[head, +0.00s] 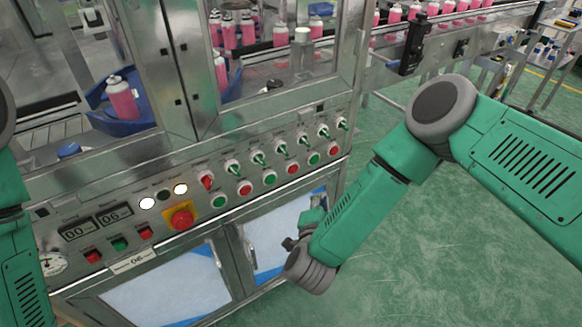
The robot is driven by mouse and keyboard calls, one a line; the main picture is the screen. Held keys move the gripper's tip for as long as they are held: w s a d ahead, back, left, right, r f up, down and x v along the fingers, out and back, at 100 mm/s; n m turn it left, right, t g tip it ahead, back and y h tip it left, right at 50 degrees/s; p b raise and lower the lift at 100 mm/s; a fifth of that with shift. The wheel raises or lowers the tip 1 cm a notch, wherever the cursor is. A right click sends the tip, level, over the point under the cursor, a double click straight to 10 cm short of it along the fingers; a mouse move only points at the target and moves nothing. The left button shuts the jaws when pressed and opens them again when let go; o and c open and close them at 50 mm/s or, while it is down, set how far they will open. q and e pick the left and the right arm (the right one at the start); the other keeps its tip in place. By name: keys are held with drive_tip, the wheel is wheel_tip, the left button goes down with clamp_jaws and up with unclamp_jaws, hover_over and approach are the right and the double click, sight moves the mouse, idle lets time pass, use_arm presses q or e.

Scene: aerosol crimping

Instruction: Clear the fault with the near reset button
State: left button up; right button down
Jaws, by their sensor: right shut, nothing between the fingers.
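The control panel (130,222) runs along the front of the machine. Its lower left holds a red button (93,256), a green button (119,244) and another red button (146,233). A row of green and red buttons (245,188) runs to the right, under selector switches. I cannot read which button is the reset. My right gripper (314,208) is shut and empty, in front of the cabinet doors below the panel's right part, apart from the buttons and partly hidden by my forearm. My left arm is at the left edge; its gripper is out of view.
A red emergency stop (181,218) on a yellow plate sticks out mid-panel. Lamps (147,203) above it are partly lit. A gauge (53,264) and displays (97,221) are at left. Pink bottles (122,98) stand inside the machine. Green floor (420,250) is clear at right.

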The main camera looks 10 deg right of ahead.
sight(293, 169)
drive_tip(key=shift+a, duration=0.15)
drive_tip(key=w+a+b, duration=0.3)
drive_tip(key=w+b, duration=0.2)
drive_tip(key=w, duration=0.3)
drive_tip(key=shift+w, duration=0.15)
drive_tip(key=shift+w, duration=0.15)
idle(1.3)
drive_tip(key=shift+w+r, duration=0.1)
drive_tip(key=shift+w, duration=0.1)
drive_tip(key=shift+w+a, duration=0.2)
drive_tip(key=shift+w, duration=0.15)
idle(0.6)
drive_tip(key=shift+s, duration=0.15)
idle(0.3)
drive_tip(key=shift+s+d+p, duration=0.3)
drive_tip(key=shift+s+p, duration=0.15)
drive_tip(key=shift+s, duration=0.15)
